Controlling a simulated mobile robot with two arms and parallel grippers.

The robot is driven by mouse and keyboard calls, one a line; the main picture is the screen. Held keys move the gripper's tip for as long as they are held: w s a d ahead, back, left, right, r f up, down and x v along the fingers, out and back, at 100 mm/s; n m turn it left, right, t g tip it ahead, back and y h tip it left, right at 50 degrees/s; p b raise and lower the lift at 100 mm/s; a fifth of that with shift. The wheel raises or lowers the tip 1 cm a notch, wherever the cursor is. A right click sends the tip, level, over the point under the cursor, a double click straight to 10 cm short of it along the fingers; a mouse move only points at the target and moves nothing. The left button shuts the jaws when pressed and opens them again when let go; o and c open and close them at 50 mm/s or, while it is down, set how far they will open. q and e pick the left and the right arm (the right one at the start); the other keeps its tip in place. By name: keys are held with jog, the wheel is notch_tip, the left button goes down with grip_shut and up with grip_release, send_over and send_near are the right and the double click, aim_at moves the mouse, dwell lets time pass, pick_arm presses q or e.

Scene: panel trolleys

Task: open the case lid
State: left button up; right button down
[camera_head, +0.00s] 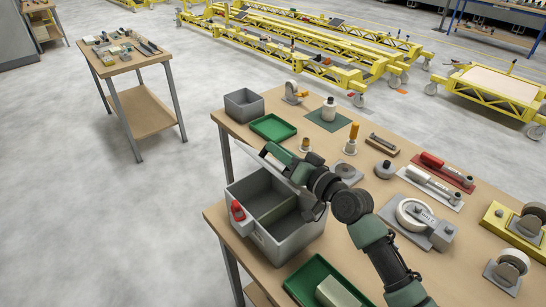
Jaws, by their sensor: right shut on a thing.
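The grey case (285,246) stands at the left end of the wooden workbench. Its inside shows from above, with a divider across it. Its lid (266,160) is raised, seen nearly edge-on as a pale grey strip at the back of the case. My right arm comes in from the lower right and reaches over the case. My right gripper (284,160) is at the lid's upper part and shut on it; my own wrist hides the exact contact. A red part (238,210) sits at the case's left side. My left gripper is not in view.
A grey bin (244,105) and green tray (273,127) lie behind the case. Another green tray (300,283) is in front. Tools and caster wheels fill the bench's right. A small table (140,62) stands left; yellow trolleys (310,62) stand behind. The floor at left is clear.

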jog(key=shift+w+d+r+m, duration=0.2)
jog(key=shift+d+r+m, duration=0.1)
jog(key=shift+d+r, duration=0.05)
jog(key=c, duration=1.4)
grip_release()
jog(key=shift+o, duration=0.2)
jog(key=shift+f, duration=0.15)
